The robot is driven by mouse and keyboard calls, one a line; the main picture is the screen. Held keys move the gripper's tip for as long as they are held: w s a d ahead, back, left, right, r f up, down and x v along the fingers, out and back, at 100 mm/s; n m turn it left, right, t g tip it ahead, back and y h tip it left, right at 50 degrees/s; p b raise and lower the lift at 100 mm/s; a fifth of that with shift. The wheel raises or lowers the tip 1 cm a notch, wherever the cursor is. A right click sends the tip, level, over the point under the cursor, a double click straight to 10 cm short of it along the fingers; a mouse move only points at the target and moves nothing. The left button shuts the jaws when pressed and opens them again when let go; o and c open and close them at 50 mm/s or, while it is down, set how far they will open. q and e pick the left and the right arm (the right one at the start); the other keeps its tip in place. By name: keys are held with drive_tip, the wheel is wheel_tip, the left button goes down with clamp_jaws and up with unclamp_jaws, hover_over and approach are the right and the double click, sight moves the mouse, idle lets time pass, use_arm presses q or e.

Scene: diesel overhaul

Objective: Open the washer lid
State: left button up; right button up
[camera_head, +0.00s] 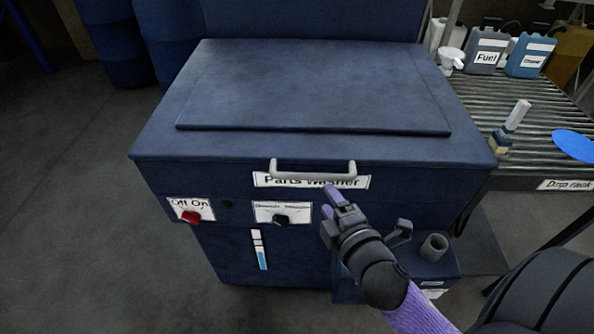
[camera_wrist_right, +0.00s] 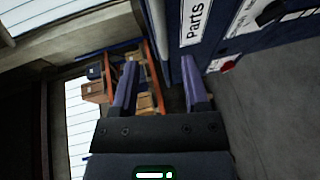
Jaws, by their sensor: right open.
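The parts washer (camera_head: 260,215) is a dark blue cabinet in the middle of the head view. Its lid (camera_head: 310,85) lies flat and closed on top. A grey bar handle (camera_head: 312,172) runs across the front edge, over the "Parts Washer" label (camera_head: 262,181). My right gripper (camera_head: 330,200) is just below and in front of the handle's right end, apart from it. Its purple fingers are open and empty in the right wrist view (camera_wrist_right: 160,85), beside the washer's labelled front (camera_wrist_right: 215,30). My left gripper is not in view.
A red Off/On knob (camera_head: 190,217) and a black knob (camera_head: 281,220) sit on the washer's front. To the right is a drip rack (camera_head: 485,100) with a Fuel jug (camera_head: 485,50), a blue jug (camera_head: 530,55) and a blue disc (camera_head: 574,145). The floor at left is clear.

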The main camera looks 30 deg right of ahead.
sight(315, 179)
drive_tip(key=b+x, duration=0.1)
drive_tip(key=x, duration=0.7)
drive_tip(key=shift+w+d+f, duration=0.1)
drive_tip(key=shift+w+f, duration=0.1)
drive_tip(key=shift+w, duration=0.05)
drive_tip(key=shift+c, duration=0.2)
clamp_jaws()
idle(0.8)
